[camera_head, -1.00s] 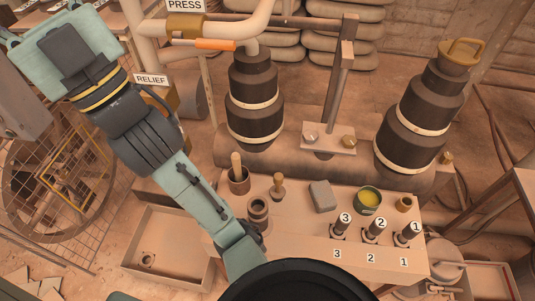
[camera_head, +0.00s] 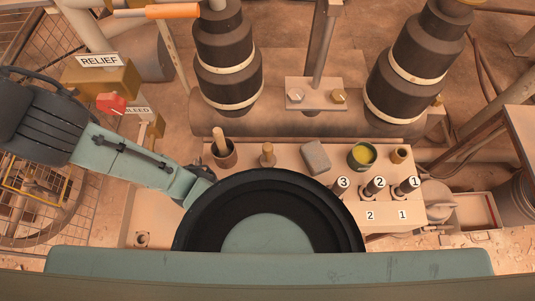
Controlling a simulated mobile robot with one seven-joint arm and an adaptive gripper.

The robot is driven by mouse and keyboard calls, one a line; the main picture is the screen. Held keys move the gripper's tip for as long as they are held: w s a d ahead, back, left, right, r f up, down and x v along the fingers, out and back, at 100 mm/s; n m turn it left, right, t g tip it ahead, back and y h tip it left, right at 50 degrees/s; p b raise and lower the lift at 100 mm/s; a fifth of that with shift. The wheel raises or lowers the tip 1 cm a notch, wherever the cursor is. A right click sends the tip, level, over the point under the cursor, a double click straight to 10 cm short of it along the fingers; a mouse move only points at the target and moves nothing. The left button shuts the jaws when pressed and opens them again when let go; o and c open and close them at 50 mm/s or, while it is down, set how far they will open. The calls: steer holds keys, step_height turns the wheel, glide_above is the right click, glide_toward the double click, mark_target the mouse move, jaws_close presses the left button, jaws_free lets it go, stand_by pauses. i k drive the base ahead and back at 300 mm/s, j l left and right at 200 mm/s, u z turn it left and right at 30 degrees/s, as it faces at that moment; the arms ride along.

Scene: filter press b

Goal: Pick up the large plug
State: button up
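Three dark numbered plugs stand in a row at the right of the workbench: plug 3 (camera_head: 337,191), plug 2 (camera_head: 369,190) and plug 1 (camera_head: 403,188). Their number tags are white. I cannot tell by size which is the large plug. My arm comes in from the left and passes behind that part. My gripper is not visible, so its opening and any hold cannot be seen.
On the pale workbench (camera_head: 290,160) are a pot with a wooden handle (camera_head: 222,153), a wooden-handled tool (camera_head: 267,155), a grey block (camera_head: 315,157), a green pot with yellow contents (camera_head: 362,155) and a small brass ring (camera_head: 399,155). Dark stepped cylinders (camera_head: 226,60) (camera_head: 412,60) stand behind.

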mark_target(266, 159)
steer(key=k+l+u, duration=0.1)
steer(key=l+u, duration=0.3)
steer(key=k+l+u, duration=0.1)
steer(key=u, duration=0.25)
steer(key=k+l+u, duration=0.15)
steer(key=l+u, duration=0.25)
steer(key=j, duration=0.1)
